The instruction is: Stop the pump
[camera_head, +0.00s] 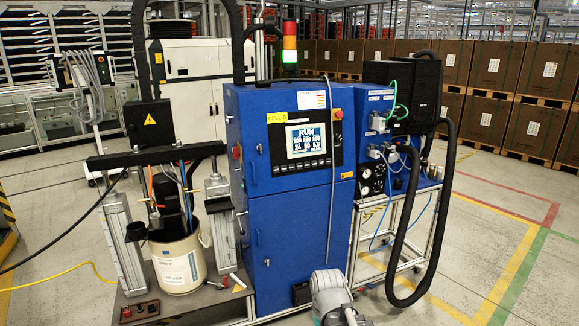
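The blue control cabinet (285,225) stands in the middle. Its screen (307,139) reads RUN above rows of numbers. A row of small keys (303,165) lies under the screen. A small red button (338,114) sits right of the screen, and a red knob (236,152) is on the cabinet's left side. The drum pump (172,205) stands in a pale drum (180,262) at left. A small box with red buttons (139,310) sits on the base plate below it. A grey link of my arm shows at the bottom centre; my gripper is not in view.
A signal tower (290,45) on the cabinet has its green segment lit. A thick black hose (408,270) loops at right beside a cart with gauges (372,180). A yellow cable (50,278) lies on the floor at left. The floor at right is clear.

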